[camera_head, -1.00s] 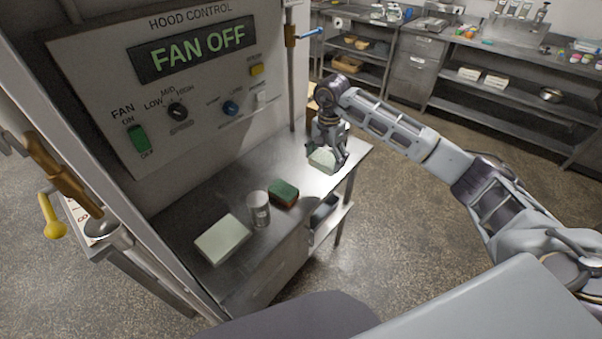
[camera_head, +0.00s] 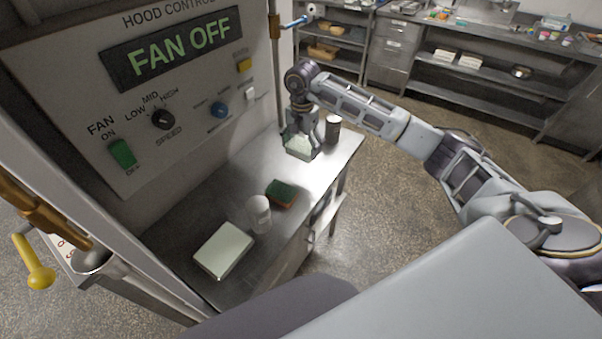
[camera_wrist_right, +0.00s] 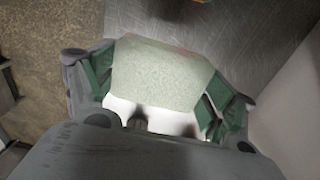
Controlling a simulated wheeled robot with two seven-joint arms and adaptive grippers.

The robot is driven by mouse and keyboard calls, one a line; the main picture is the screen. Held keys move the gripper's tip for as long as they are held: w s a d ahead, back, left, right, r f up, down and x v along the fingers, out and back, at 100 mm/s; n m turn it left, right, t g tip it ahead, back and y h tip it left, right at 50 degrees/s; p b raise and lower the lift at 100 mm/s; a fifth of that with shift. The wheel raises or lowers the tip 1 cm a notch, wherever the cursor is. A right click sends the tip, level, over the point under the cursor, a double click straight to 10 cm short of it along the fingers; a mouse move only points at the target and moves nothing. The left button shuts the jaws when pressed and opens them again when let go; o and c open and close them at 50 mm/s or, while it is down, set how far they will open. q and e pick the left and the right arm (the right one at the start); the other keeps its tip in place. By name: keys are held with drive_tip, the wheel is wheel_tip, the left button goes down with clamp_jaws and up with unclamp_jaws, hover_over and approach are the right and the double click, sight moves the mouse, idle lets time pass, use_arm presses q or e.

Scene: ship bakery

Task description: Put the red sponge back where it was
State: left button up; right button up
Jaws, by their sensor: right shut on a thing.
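My right gripper (camera_head: 301,138) is shut on a pale greenish-white block (camera_head: 299,147) over the far end of the steel side table (camera_head: 190,215). My left gripper is not in view.
A whitish can (camera_head: 259,214) and a pale flat box (camera_head: 223,250) stand on the near part of the table. A dark canister (camera_head: 333,130) stands just right of my right gripper. The hood control panel (camera_head: 170,80) rises along the left, reading FAN OFF.

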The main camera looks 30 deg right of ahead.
sight(302, 173)
drive_tip(key=shift+f, duration=0.5)
wheel_tip(302, 173, down, 4)
drive_tip(key=shift+p, duration=0.6)
drive_tip(key=shift+f, duration=0.65)
drive_tip(key=shift+f+p, duration=0.5)
drive_tip(key=shift+f, duration=1.35)
